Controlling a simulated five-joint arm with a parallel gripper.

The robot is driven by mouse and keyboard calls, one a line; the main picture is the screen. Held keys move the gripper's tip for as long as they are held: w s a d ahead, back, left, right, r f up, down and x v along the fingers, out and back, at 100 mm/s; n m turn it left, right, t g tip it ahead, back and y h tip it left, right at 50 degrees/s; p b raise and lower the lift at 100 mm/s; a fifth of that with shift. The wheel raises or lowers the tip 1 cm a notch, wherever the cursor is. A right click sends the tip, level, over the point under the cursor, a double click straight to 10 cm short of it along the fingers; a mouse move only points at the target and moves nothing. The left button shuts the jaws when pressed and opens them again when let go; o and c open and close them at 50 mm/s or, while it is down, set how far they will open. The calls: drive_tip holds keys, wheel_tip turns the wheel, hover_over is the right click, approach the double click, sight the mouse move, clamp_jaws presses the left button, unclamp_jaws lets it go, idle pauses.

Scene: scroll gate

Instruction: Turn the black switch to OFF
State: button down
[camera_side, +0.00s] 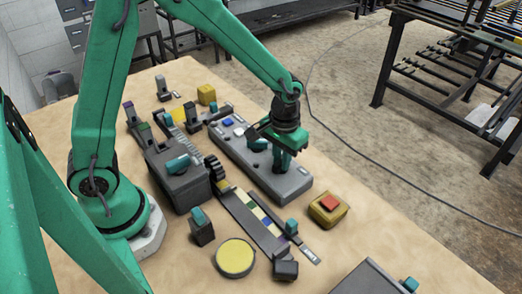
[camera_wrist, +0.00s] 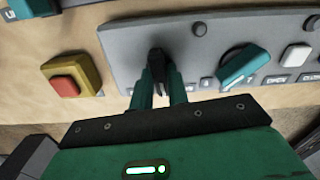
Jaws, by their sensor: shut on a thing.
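The black switch (camera_wrist: 156,60) stands on a long grey panel (camera_wrist: 120,38) in the wrist view. My gripper (camera_wrist: 158,88) reaches in from below, with its two green fingers shut around the switch. The fingers hide part of the switch, and I cannot read any label beside it. In the side view my gripper (camera_side: 282,163) is down at the near right part of the grey panel (camera_side: 292,186), and the switch is hidden there.
A teal knob (camera_wrist: 244,66) is on the panel right of my fingers. A red button on a yellow base (camera_side: 328,206) stands near the panel's end. A black box with a teal handle (camera_side: 178,170) and a striped strip (camera_side: 252,218) lie to the left.

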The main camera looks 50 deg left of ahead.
drive_tip(key=m, duration=0.5)
drive_tip(key=shift+m, duration=0.3)
drive_tip(key=m, duration=0.4)
drive_tip(key=shift+m, duration=0.4)
drive_tip(key=c, duration=1.4)
unclamp_jaws()
drive_tip(key=shift+o, duration=0.2)
drive_tip(key=shift+r, duration=0.15)
drive_tip(key=shift+r, duration=3.8)
drive_tip(key=shift+r, duration=0.1)
